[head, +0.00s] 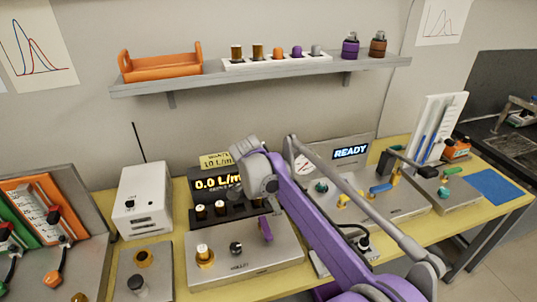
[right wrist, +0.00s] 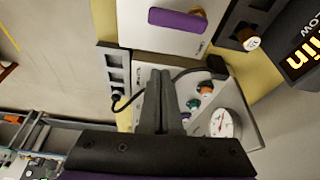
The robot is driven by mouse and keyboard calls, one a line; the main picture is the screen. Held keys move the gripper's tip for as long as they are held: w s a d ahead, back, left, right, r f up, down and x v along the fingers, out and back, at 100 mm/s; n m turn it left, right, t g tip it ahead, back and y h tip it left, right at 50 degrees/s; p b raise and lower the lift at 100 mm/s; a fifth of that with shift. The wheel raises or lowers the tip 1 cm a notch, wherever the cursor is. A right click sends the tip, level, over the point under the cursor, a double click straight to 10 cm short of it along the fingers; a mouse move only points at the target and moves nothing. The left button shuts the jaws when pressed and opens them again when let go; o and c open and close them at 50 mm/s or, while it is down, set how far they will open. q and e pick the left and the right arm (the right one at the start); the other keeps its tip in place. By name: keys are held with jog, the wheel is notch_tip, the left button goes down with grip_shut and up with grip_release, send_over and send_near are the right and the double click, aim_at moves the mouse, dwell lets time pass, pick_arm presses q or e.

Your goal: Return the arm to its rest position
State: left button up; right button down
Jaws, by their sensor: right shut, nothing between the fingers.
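My right arm (head: 325,215), purple and grey, comes in from the lower right of the head view and reaches over the middle of the bench, bent at a grey joint (head: 262,178). I cannot make out the fingertips clearly in the head view. In the right wrist view my right gripper (right wrist: 160,78) is shut and empty, its dark fingers pressed together. My left gripper is not in view.
A purple handle (head: 265,230) stands on a metal box beside the arm. A display unit (head: 218,184) reading 0.0 stands behind it. A white box (head: 143,197) is at left. A shelf (head: 200,85) runs above.

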jog(key=s+d+r+n+y, duration=0.1)
jog(key=s+d+r+n, duration=0.1)
jog(key=s+d+n, duration=0.35)
jog(key=s+d+f+n+t+y, duration=0.1)
jog(key=s+d+f+n, duration=0.1)
jog(key=s, duration=0.6)
jog(key=s+d+f+n+t, duration=0.1)
jog(key=s+d+f+n, duration=0.1)
jog(key=s, duration=0.6)
jog(key=s+d+f+n+t+y, duration=0.1)
jog(key=s+d+f+n+t, duration=0.1)
jog(key=s, duration=0.6)
notch_tip(320, 180, down, 3)
jog(key=d+n, duration=0.1)
jog(key=n, duration=0.1)
jog(key=shift+s+f+n+y, duration=0.15)
jog(key=shift+f+n+y, duration=0.05)
jog(key=shift+n+y, duration=0.15)
